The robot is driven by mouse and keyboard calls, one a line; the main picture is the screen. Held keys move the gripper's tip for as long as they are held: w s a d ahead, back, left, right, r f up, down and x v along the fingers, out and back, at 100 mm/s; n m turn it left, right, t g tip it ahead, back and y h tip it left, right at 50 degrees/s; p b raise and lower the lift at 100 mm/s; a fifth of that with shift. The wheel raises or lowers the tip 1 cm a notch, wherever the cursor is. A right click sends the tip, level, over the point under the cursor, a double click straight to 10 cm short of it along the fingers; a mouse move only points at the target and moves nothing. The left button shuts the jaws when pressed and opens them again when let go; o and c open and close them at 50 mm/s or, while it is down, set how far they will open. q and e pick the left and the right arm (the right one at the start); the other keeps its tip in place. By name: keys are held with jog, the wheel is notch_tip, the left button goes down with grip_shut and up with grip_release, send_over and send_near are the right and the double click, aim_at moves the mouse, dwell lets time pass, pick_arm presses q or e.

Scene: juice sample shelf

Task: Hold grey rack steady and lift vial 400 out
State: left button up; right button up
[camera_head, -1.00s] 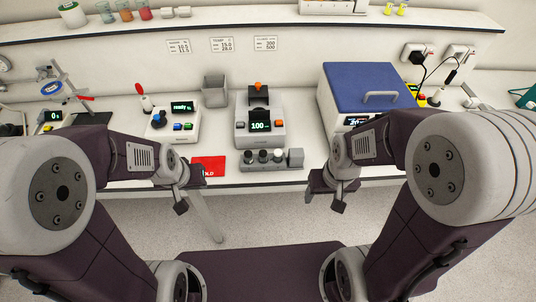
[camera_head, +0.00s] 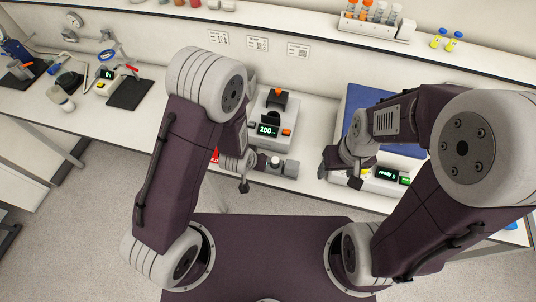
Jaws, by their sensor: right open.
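The low grey rack (camera_head: 291,169) stands at the front edge of the bench, in front of the device reading 100. One white-capped vial (camera_head: 275,162) shows in it; my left arm hides the rack's left part. No vial label is readable, so I cannot tell which is vial 400. My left gripper (camera_head: 243,182) is at the rack's left side, near the bench edge; whether it touches the rack or is open is unclear. My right gripper (camera_head: 340,180) is open and empty, to the right of the rack, by the blue-lidded box.
The device reading 100 (camera_head: 268,129) stands behind the rack. The blue-lidded box (camera_head: 352,101) is partly behind my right arm. A shelf rack of orange-capped tubes (camera_head: 370,27) and yellow bottles (camera_head: 453,42) are above. A black mat (camera_head: 130,94) lies at left.

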jog(key=w+d+r+n+t, duration=0.1)
jog(key=w+n, duration=0.3)
jog(key=w, duration=0.1)
jog(key=n+g, duration=0.2)
jog(key=n, duration=0.8)
send_over(293, 164)
jog(key=f, duration=1.6)
jog(key=shift+w+f, duration=0.25)
jog(key=shift+f, duration=0.15)
jog(key=shift+s+a+f+n, duration=0.1)
jog(key=shift+s+n, duration=0.2)
jog(key=shift+s, duration=0.05)
jog(key=shift+f, duration=0.35)
notch_tip(293, 164, down, 7)
jog(key=shift+w+f, duration=0.1)
jog(key=shift+f, duration=0.1)
pick_arm(q)
jog(key=shift+w+d, duration=0.15)
jog(key=shift+d, duration=0.3)
pick_arm(e)
jog(key=shift+f, duration=0.4)
